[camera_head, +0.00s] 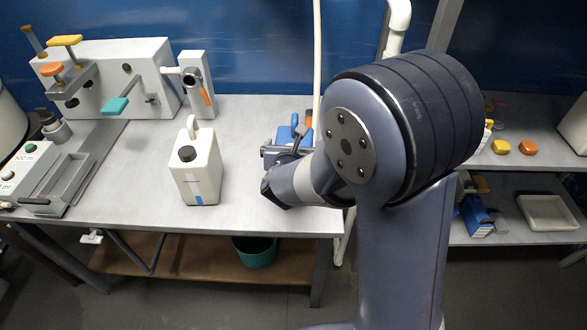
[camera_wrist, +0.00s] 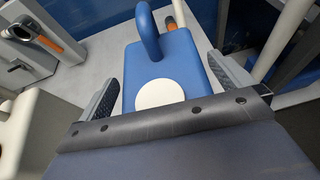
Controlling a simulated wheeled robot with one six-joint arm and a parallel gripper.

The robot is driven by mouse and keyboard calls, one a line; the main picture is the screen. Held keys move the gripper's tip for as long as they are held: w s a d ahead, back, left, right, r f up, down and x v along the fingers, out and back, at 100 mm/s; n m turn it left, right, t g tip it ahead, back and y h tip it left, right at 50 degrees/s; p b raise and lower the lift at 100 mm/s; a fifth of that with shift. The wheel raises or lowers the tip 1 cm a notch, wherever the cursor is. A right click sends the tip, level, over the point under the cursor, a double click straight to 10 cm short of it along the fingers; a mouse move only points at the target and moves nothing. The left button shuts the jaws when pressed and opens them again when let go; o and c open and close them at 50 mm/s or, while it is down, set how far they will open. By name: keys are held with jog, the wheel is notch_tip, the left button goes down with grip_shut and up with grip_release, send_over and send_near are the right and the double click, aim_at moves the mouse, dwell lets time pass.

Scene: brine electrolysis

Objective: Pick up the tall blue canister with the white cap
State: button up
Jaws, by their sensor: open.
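The tall blue canister (camera_wrist: 165,65) has a round white cap (camera_wrist: 160,93) and a blue loop handle. It stands on the grey bench, between the two fingers of my gripper (camera_wrist: 164,80) in the wrist view. My gripper is open, with one finger on each side of the canister. A narrow gap shows at the left finger; at the right I cannot tell if it touches. The canister's lower front is hidden by my gripper. In the head view only a bit of the blue canister (camera_head: 286,134) shows behind my gripper (camera_head: 283,152).
A white jug (camera_head: 198,172) with a dark cap stands on the bench (camera_head: 130,203) to the left. A white valve panel (camera_head: 140,62) is at the back left. A thin white pipe (camera_head: 317,50) rises close behind the canister. Shelves with small items are at the right.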

jog(key=shift+w+f, duration=0.1)
jog(key=shift+w, duration=0.1)
jog(key=shift+c, duration=0.3)
jog(key=c, duration=1.7)
